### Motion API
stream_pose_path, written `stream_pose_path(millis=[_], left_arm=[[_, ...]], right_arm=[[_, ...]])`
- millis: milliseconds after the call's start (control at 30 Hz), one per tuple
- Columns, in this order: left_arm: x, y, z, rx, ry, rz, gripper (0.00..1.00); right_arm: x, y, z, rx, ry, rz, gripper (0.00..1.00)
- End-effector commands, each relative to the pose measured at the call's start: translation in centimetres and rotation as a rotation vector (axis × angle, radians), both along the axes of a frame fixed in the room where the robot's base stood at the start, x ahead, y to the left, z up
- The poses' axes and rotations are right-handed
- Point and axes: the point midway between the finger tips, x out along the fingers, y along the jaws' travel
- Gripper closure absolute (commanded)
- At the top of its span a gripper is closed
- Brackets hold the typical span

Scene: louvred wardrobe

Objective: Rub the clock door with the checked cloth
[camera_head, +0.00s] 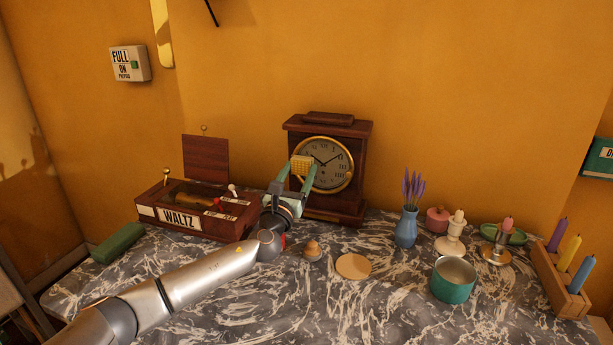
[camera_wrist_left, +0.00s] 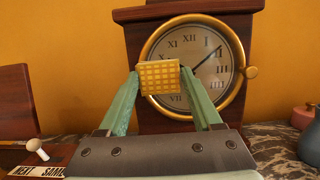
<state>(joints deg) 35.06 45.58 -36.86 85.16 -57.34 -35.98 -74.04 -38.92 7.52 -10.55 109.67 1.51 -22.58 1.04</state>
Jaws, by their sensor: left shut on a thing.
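The checked cloth (camera_wrist_left: 159,77) is a small yellow folded pad with a grid pattern. My left gripper (camera_head: 302,166) is shut on it, one green finger on each side, as the left wrist view also shows. The wooden clock (camera_head: 322,207) stands upright at the back of the table. Its round glass door (camera_head: 335,166) has a brass rim, with a brass knob (camera_wrist_left: 251,72) on the right. The cloth is in front of the door's left part and hides some of the dial. I cannot tell whether it touches the glass. My right gripper is not in view.
A music box marked WALTZ (camera_head: 180,217) with its lid raised stands left of the clock. A blue vase with lavender (camera_head: 406,229), a teal pot (camera_head: 453,280) and a candle rack (camera_head: 560,283) stand to the right. A round disc (camera_head: 353,266) lies in front.

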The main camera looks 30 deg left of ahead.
Motion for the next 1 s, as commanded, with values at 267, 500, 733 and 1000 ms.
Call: stream_pose_path(millis=[267,500,733,1000], left_arm=[[-0.1,0.3,0.1,-0.002,-0.001,0.005,0.78],[-2.1,-0.3,0.3,-0.001,0.002,0.002,0.78],[-4.3,-0.8,0.2,-0.001,0.001,0.002,0.78],[-5.9,-1.2,0.1,-0.002,0.000,0.003,0.78]], right_arm=[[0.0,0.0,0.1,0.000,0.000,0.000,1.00],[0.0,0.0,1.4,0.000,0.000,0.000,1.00],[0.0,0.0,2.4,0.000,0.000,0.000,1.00],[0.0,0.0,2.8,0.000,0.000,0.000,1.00]])
